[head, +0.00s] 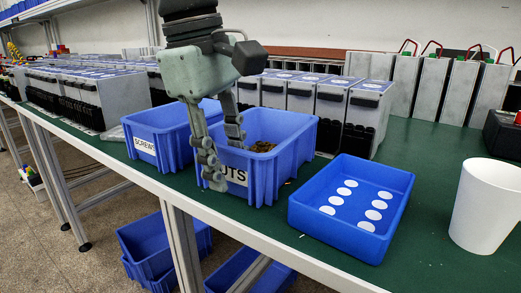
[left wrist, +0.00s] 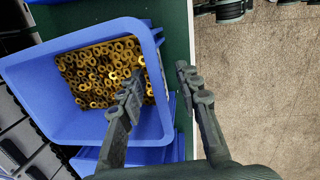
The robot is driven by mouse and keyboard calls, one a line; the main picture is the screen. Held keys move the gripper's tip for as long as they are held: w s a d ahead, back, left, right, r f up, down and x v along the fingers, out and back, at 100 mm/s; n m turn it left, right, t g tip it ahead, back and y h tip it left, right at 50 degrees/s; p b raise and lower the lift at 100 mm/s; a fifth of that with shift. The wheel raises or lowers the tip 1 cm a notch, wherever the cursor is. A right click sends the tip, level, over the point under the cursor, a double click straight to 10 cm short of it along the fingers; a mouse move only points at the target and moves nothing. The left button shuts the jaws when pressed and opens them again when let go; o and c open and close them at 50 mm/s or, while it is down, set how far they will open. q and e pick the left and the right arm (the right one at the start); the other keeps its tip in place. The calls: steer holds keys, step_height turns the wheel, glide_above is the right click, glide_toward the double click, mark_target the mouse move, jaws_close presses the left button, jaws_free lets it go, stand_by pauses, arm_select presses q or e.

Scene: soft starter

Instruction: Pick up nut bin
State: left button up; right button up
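The nut bin (head: 283,168) is a blue open box with a white label ending in "UTS". It stands on the green table near its front edge and holds brass nuts (head: 262,146). In the left wrist view the bin (left wrist: 50,100) shows from above with many nuts (left wrist: 105,75) inside. My left gripper (head: 227,165) points down at the bin's front wall and hides part of the label. Its fingers (left wrist: 160,72) are spread, one over the inside of the bin and one outside the wall. No grip shows. My right gripper is out of view.
A blue bin labelled "SCREWS" (head: 170,140) stands left of the nut bin. A shallow blue tray (head: 300,212) with white discs and a white cup (head: 487,205) stand to the right. Rows of grey devices (head: 330,100) stand behind. More blue bins (head: 150,245) sit below the table.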

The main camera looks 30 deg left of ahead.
arm_select(q)
steer(key=shift+f, duration=0.25)
steer(key=shift+c, duration=0.2)
jaws_close()
stand_by(0.5)
